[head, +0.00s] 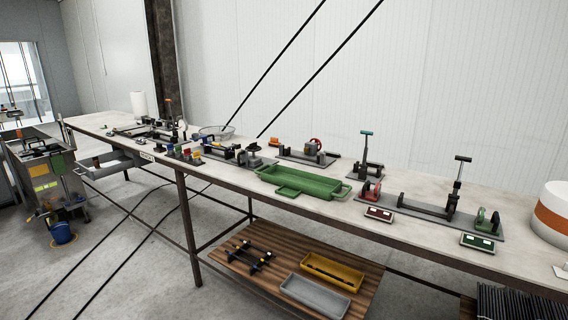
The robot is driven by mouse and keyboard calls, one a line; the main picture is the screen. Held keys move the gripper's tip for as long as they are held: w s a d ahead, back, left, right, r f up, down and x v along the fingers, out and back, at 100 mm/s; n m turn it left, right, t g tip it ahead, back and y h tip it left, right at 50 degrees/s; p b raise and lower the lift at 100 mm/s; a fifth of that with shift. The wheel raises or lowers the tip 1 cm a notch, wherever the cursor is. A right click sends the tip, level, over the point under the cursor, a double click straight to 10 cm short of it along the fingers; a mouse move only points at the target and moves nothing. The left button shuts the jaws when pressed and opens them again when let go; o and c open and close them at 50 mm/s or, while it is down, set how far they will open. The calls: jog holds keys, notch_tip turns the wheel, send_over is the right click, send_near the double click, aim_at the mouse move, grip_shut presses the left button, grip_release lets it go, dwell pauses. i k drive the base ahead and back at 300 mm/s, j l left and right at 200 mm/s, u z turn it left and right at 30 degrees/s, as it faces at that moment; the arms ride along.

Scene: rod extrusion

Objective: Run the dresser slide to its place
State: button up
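Several small fixtures with rails, blocks and levers stand along a long workbench (240,165). I cannot tell for sure which part is the dresser slide. One fixture at the middle back has an orange block (273,142) and a red wheel (315,144). Another teal-handled lever (367,150) stands behind a red clamp (371,189). A dark fixture (222,152) sits left of the middle. My gripper is not in view.
A green tray (262,174) lies near the bench's front edge. A wooden lower shelf (240,275) holds a yellow bin, a grey bin and a rod stand. Floor in front is clear.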

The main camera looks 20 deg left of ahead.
aim_at(247, 161)
jog(key=i+j+u, duration=0.15)
jog(key=i+u, duration=0.2)
jog(key=i, duration=0.45)
jog(key=i+u, duration=0.35)
jog(key=i, duration=0.45)
jog(key=i+j+z, duration=0.1)
jog(key=j, duration=0.25)
jog(key=i+j+z, duration=0.15)
jog(key=i+j, duration=0.15)
jog(key=i+j+z, duration=0.1)
jog(key=j, duration=0.35)
jog(key=i+j+z, duration=0.1)
jog(key=i+j, duration=0.15)
jog(key=j, duration=0.15)
jog(key=i+j+z, duration=0.1)
jog(key=j, duration=1.35)
